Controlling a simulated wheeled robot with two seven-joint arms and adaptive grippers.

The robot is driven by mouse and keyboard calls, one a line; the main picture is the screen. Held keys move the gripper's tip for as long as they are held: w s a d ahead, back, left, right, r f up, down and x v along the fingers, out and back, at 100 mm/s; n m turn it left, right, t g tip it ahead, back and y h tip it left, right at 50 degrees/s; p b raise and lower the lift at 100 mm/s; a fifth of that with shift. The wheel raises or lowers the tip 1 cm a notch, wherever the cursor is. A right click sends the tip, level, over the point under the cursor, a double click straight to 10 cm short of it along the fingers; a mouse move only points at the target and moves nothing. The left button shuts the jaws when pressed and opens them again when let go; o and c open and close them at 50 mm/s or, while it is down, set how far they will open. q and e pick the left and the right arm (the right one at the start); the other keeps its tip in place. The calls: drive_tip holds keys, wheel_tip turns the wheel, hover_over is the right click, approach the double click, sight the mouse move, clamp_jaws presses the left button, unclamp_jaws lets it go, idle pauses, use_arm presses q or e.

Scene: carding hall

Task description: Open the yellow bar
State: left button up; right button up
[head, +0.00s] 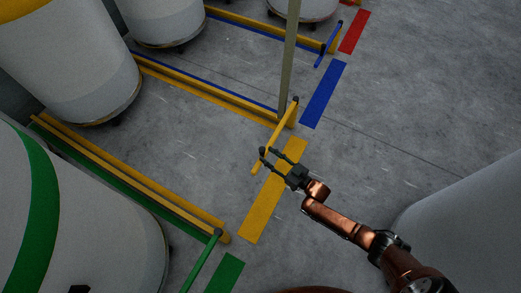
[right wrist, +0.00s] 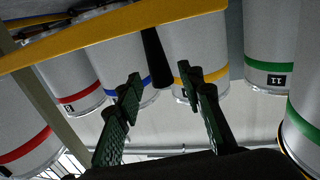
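The yellow bar (head: 283,122) is a short bar running from a post at the end of a yellow rail down-left across the mouth of a floor lane. In the right wrist view the yellow bar (right wrist: 110,32) crosses the top, with a dark handle (right wrist: 155,58) hanging from it. My right gripper (head: 268,158) is at the bar's lower half, its fingers pointing up-left. In the right wrist view my right gripper (right wrist: 165,82) has its fingers apart, with the handle showing between and beyond them. Contact cannot be told. My left gripper is not in view.
A yellow floor patch (head: 262,215) lies beneath my right arm. A blue bar (head: 328,45) and a green bar (head: 203,262) stand at neighbouring lanes. A tall thin post (head: 289,50) rises by the yellow rail.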

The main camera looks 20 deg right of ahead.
sight(262, 151)
drive_tip(key=x, duration=0.1)
drive_tip(key=b+x, duration=0.1)
drive_tip(key=x, duration=0.1)
drive_tip(key=shift+w+a+f, duration=0.1)
drive_tip(key=shift+w+f, duration=0.1)
drive_tip(key=shift+f, duration=0.05)
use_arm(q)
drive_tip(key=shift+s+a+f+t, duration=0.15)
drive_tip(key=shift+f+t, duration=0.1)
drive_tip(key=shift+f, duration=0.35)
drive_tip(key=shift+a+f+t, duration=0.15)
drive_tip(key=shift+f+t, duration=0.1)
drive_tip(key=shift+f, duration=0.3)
use_arm(e)
drive_tip(key=shift+w+a+r, duration=0.1)
drive_tip(key=shift+w+a, duration=0.05)
drive_tip(key=shift+w, duration=0.2)
clamp_jaws()
